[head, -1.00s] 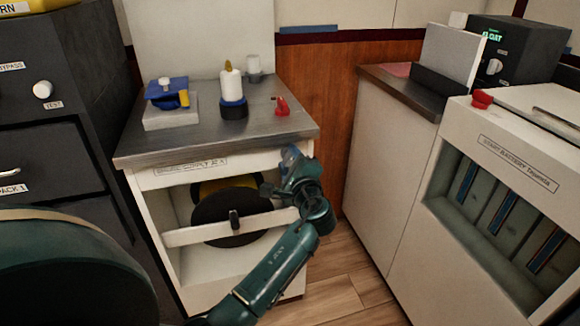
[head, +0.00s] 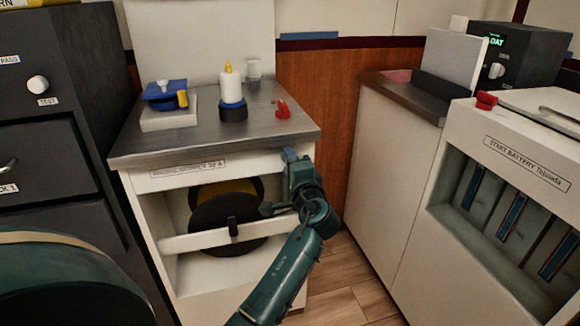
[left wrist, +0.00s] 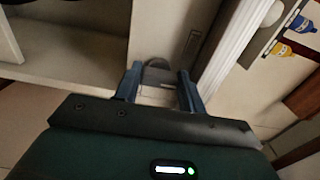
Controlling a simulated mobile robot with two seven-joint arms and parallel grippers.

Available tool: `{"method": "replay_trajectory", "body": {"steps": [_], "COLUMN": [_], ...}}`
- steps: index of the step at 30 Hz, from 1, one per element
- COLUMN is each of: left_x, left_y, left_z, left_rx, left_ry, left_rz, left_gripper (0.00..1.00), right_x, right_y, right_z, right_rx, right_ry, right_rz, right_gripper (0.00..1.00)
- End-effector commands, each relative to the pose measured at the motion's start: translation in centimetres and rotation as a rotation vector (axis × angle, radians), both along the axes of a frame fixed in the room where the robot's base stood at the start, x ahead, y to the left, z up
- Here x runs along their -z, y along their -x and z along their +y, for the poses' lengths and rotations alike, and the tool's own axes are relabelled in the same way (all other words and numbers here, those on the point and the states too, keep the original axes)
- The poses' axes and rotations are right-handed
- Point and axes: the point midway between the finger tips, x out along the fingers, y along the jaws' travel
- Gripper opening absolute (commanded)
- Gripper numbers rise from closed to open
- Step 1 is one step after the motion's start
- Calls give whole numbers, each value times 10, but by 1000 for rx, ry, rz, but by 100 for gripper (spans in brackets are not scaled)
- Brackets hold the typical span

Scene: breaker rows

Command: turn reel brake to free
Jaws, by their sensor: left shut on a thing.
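The shore-supply cabinet holds a dark cable reel (head: 222,224) with yellow cable behind its disc. A white bar (head: 190,241) crosses in front of the reel and carries a small black handle (head: 233,228). My left gripper (head: 290,154) is at the upper right of the cabinet's front. In the left wrist view its two blue fingers (left wrist: 157,88) stand on either side of a dark grey rounded piece (left wrist: 156,73), which seems to be the reel brake, and are shut on it. The gripper hides this piece in the head view. My right gripper is not in view.
The cabinet's metal top (head: 210,140) bears a blue device (head: 163,95), a candle-like white and yellow item (head: 230,85) and a red piece (head: 282,109). A white battery case (head: 520,150) stands at the right. Wooden floor (head: 340,270) is free between them.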

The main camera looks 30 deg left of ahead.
Motion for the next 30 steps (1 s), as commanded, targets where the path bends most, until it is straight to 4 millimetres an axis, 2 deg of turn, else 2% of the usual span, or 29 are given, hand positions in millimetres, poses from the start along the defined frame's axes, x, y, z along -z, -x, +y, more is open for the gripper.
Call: {"method": "replay_trajectory", "body": {"steps": [9,10,17,30], "left_x": [1,1,1,0], "left_y": [0,0,0,-1], "left_z": [-1,-1,-1,2], "left_rx": [1,1,1,1], "left_ry": [7,7,5,2], "left_rz": [-2,-2,-1,-1], "left_gripper": [17,42,60,62], "right_x": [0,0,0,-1], "right_y": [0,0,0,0], "right_z": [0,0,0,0], "right_rx": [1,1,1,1], "right_ry": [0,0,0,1], "right_rz": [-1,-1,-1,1], "right_gripper": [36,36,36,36]}}
